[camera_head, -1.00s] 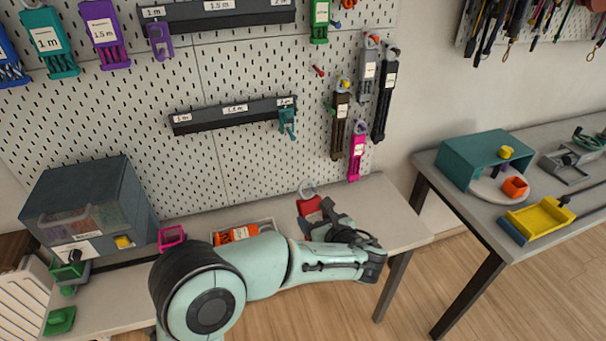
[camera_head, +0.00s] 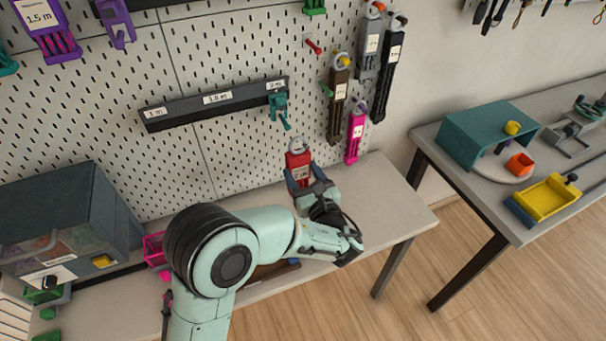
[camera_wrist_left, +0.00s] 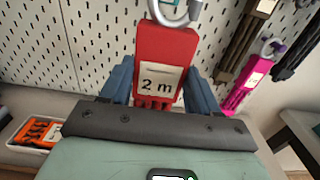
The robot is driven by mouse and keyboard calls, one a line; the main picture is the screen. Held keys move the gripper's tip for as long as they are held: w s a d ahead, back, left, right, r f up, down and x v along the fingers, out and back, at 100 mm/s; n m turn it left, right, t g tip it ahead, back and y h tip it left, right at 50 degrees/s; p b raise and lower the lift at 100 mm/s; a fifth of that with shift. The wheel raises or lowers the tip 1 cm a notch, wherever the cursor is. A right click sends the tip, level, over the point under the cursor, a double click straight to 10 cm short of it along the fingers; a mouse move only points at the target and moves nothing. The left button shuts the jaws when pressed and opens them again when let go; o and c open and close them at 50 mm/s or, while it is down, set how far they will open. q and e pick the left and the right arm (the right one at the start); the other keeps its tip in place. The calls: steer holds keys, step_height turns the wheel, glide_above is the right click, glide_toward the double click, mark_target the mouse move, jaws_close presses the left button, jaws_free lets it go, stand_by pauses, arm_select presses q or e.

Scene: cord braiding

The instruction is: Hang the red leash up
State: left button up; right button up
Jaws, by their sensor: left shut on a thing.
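The red leash (camera_head: 298,163) carries a white "2 m" label and has a grey ring at its top. It also shows large in the left wrist view (camera_wrist_left: 166,52), upright, with the ring cut by the top edge. My left gripper (camera_head: 304,184) is shut on it, with blue fingers on both sides, and holds it above the table in front of the pegboard (camera_head: 230,165). A bare red peg (camera_head: 313,46) and a green peg (camera_head: 327,91) stick out of the board above and to the right. My right gripper is not in view.
A brown leash (camera_head: 338,105), a grey one (camera_head: 369,50), a black one (camera_head: 387,75) and a pink one (camera_head: 355,135) hang to the right. A dark measuring rail (camera_head: 205,106) with a teal clip (camera_head: 279,104) is on the board. A grey drawer box (camera_head: 65,220) stands left.

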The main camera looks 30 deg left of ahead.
arm_select(q)
steer(key=p+x, duration=0.1)
steer(key=x, duration=0.8)
stand_by(0.5)
steer(key=shift+s, duration=0.1)
steer(key=o, duration=0.4)
steer(key=c, duration=0.3)
steer(key=shift+d+f, duration=0.1)
steer(key=shift+f, duration=0.1)
stand_by(0.7)
stand_by(0.3)
steer(key=o, duration=1.3)
